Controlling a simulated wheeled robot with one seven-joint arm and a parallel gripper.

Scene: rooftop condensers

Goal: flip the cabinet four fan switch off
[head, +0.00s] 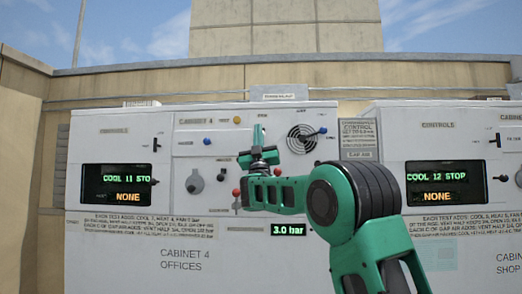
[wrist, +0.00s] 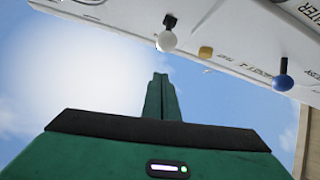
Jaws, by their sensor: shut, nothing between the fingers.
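Cabinet 4 (head: 180,228) is the white cabinet in the middle of the head view. A blue-tipped lever (head: 323,130) sits beside its round fan grille (head: 302,138). The small labels are too blurred to tell which lever is the fan switch. My gripper (head: 259,133) is shut and empty, pointing up in front of the upper panel. Its closed fingers also show in the wrist view (wrist: 161,97), against the sky. There a white-knobbed lever (wrist: 167,40) is close beyond the fingertips, apart from them in the picture; my gripper seems to cover it in the head view.
A yellow knob (head: 238,120) and a blue knob (head: 207,141) are left of my gripper. Red knobs and a dial (head: 194,183) sit lower. A control notice (head: 358,139) separates the right-hand cabinet (head: 438,150). The cabinet's display (head: 288,230) reads 3.0 bar.

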